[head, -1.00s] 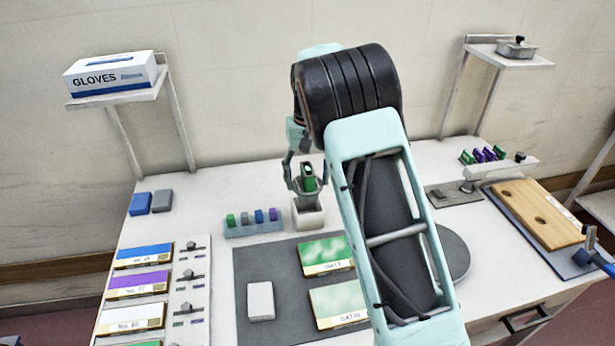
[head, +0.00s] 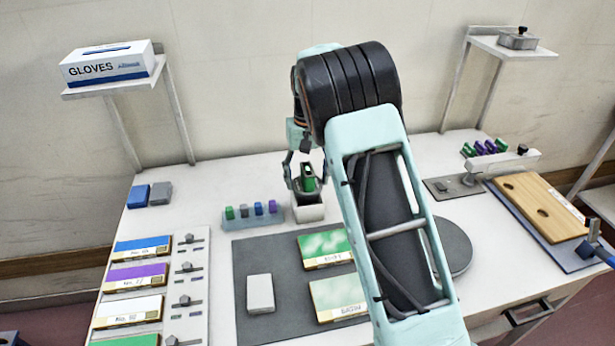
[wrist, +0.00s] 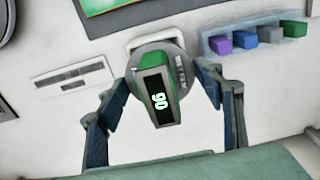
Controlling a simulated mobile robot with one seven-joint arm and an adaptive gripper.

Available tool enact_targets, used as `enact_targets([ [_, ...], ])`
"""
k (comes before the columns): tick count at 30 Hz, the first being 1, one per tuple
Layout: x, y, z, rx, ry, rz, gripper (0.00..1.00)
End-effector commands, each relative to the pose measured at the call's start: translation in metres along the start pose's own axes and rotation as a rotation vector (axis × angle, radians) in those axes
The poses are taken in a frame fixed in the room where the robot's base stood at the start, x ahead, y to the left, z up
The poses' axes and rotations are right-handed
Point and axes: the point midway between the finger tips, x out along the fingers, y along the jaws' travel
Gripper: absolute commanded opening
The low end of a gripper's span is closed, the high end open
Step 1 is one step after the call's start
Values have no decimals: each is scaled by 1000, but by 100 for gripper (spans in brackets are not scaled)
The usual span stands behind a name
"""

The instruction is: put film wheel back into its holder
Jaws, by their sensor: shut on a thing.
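My gripper (head: 306,180) is over the back middle of the bench, with a finger on each side of the film wheel. The film wheel (head: 308,178) looks like a grey round body with a green block-shaped part. In the wrist view the film wheel (wrist: 157,95) sits between the fingers of my gripper (wrist: 163,112) and shows a lit green number on a dark face. The white holder (head: 309,210) stands directly below it. In the wrist view the holder (wrist: 150,38) shows partly behind the wheel. Whether wheel and holder touch is unclear.
A rack of several small coloured blocks (head: 252,214) stands just left of the holder. A dark mat (head: 245,300) with panels and a white block lies in front. A grey disc (head: 457,250) is at right, partly behind my arm. Shelves stand at both back sides.

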Motion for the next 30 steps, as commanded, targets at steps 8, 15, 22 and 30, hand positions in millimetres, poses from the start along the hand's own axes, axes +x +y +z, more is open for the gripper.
enact_targets([
  [8, 9, 0, 0, 0, 1, 0, 28],
  [15, 16, 0, 0, 0, 1, 0, 28],
  [22, 23, 0, 0, 0, 1, 0, 28],
  [30, 31, 0, 0, 0, 1, 0, 28],
])
